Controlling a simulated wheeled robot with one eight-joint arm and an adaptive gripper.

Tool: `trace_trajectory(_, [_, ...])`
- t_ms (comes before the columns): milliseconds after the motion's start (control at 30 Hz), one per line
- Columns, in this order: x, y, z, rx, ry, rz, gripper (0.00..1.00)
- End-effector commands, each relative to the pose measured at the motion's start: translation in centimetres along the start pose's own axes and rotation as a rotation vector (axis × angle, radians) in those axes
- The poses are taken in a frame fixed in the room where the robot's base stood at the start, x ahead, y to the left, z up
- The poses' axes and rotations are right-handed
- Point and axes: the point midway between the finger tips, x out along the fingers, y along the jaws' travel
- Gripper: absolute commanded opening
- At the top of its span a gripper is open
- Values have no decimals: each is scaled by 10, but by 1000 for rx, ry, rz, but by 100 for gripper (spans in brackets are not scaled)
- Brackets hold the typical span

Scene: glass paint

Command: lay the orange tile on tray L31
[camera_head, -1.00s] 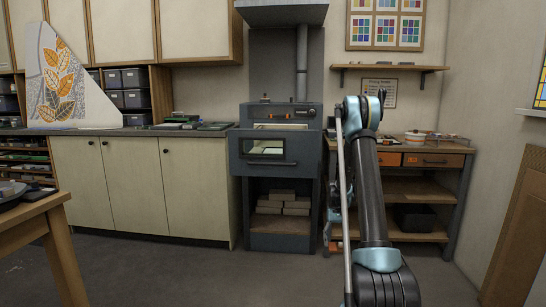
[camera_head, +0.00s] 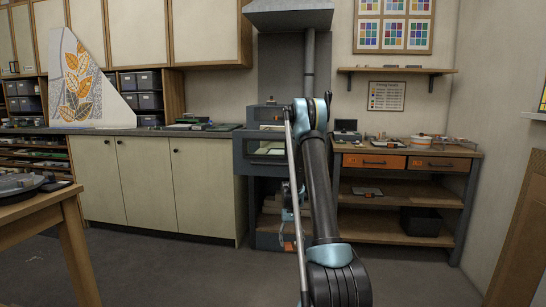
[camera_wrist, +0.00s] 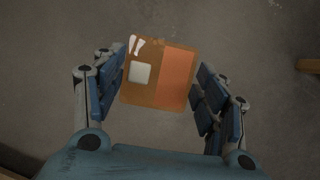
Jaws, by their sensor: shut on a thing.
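My gripper (camera_wrist: 164,90) is shut on the orange tile (camera_wrist: 177,75), which sits between the blue-padded fingers in the wrist view. The tile is squarish, with a brighter orange panel, a pale square and white marks. It is held above the grey floor. In the head view my gripper (camera_head: 287,215) hangs low in front of the kiln, partly behind my arm. A small orange patch shows just below it. I cannot make out a tray labelled L31; flat trays or pieces lie on the counter and bench, too small to read.
The grey kiln (camera_head: 244,153) stands behind my arm. A wooden bench (camera_head: 455,152) with orange drawers is right of it, a cream cabinet (camera_head: 205,185) left. A table corner (camera_head: 40,205) juts in at the left. The floor between is clear.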

Motion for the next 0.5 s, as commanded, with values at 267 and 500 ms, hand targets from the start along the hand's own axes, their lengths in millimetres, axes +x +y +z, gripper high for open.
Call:
trace_trajectory(267, [0,2,-1,2,0,-1,42])
trace_trajectory(500, [-3,2,-5,2,0,-1,42])
